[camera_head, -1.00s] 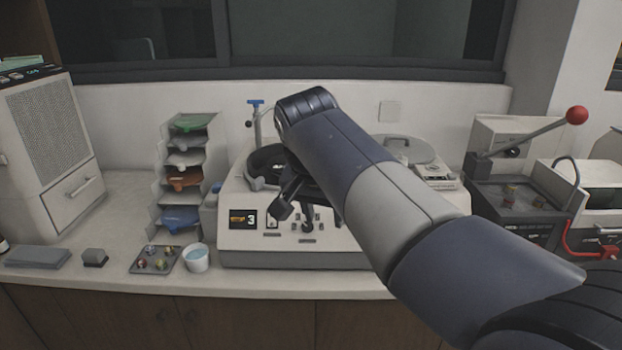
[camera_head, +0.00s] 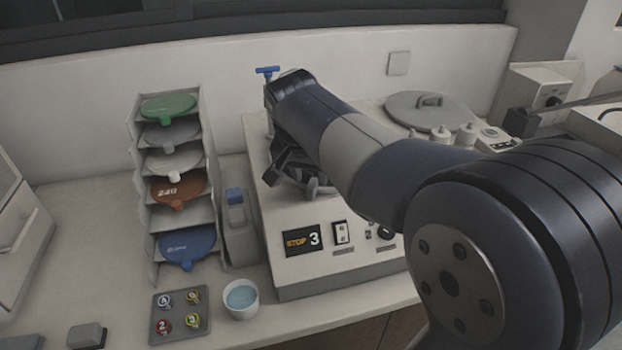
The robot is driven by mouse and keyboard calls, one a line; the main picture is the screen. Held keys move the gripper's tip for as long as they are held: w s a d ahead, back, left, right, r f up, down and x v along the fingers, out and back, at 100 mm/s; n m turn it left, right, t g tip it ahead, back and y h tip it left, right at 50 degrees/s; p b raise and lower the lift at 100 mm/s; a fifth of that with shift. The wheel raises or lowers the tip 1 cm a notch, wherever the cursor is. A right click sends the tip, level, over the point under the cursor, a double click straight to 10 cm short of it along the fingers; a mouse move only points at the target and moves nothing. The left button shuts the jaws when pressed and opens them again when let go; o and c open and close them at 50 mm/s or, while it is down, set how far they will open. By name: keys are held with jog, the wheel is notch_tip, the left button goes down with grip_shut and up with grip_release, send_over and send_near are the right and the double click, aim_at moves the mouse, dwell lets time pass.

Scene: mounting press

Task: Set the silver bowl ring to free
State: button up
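The white polishing machine (camera_head: 345,268) stands on the bench in the middle, with a small display (camera_head: 303,240) reading "STOP 3" on its front. My arm reaches across its left part and covers the bowl area. I cannot make out the silver bowl ring or its setting behind my arm. My gripper (camera_head: 303,183), dark, points down over the machine's top, behind the front panel. Its fingers are partly hidden, and I cannot tell whether they are open or touch anything.
A rack (camera_head: 153,240) of coloured discs stands left of the machine. In front are a tray (camera_head: 180,335) of small round pieces and a cup (camera_head: 241,299) of blue liquid. A blue-topped tap (camera_head: 267,71) rises behind my gripper. A round lid (camera_head: 428,111) lies at the right.

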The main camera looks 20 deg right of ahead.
jog(key=shift+x, duration=1.25)
jog(key=shift+c, duration=0.6)
grip_shut()
